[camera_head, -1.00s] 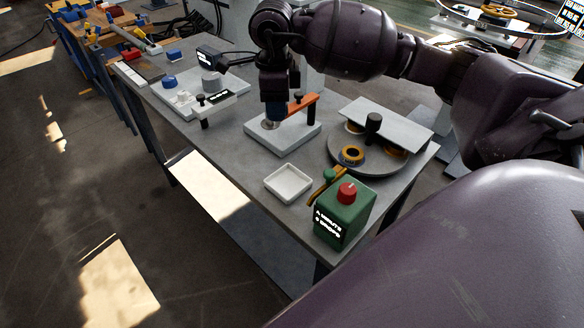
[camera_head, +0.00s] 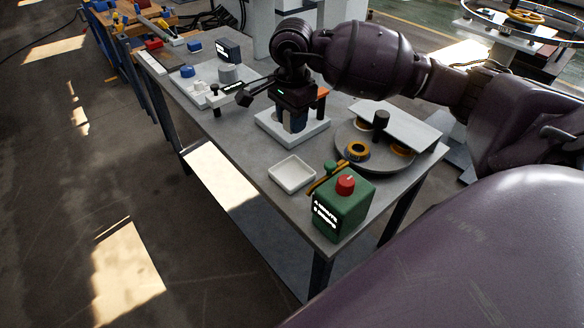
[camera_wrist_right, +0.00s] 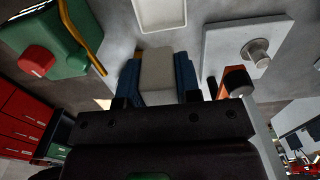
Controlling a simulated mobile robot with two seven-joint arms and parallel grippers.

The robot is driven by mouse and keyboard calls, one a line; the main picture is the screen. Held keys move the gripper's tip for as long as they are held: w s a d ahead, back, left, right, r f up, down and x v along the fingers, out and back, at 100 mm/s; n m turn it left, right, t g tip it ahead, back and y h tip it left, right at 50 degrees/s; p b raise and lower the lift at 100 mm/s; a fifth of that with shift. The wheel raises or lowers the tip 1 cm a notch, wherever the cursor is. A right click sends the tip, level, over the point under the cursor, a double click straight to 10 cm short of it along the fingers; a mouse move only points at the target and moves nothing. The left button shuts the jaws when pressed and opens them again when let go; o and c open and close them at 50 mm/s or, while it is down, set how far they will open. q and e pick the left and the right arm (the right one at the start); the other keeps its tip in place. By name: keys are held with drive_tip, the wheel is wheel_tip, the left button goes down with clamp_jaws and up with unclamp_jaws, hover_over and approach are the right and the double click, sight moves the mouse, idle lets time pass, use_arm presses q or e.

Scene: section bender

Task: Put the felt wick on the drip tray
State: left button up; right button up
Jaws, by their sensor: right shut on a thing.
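My right gripper (camera_head: 294,124) is above the white base plate in the head view. In the right wrist view its blue fingers (camera_wrist_right: 158,78) are shut on a pale grey-beige block, which looks like the felt wick (camera_wrist_right: 158,68). In the head view the wick is hidden or too small to make out. The drip tray appears to be the shallow white square tray (camera_head: 291,175), empty on the bench, nearer than the gripper. It also shows at the top of the right wrist view (camera_wrist_right: 161,16), beyond the fingertips. My left gripper is not in view.
The white base plate (camera_head: 310,139) carries a metal post (camera_wrist_right: 257,52) and an orange-handled part (camera_wrist_right: 237,82). A green box with a red knob (camera_head: 343,206) stands right of the tray. A round plate with yellow rings (camera_head: 350,165) lies behind it. Bench left of the tray is clear.

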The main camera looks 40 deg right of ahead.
hover_over(292, 176)
wheel_tip(292, 176, down, 10)
drive_tip(key=shift+f, duration=0.1)
drive_tip(key=shift+f+b, duration=0.35)
drive_tip(key=shift+f, duration=2.05)
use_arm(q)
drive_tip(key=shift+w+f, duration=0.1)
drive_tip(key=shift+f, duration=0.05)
use_arm(e)
drive_tip(key=shift+f, duration=0.15)
drive_tip(key=o, duration=0.9)
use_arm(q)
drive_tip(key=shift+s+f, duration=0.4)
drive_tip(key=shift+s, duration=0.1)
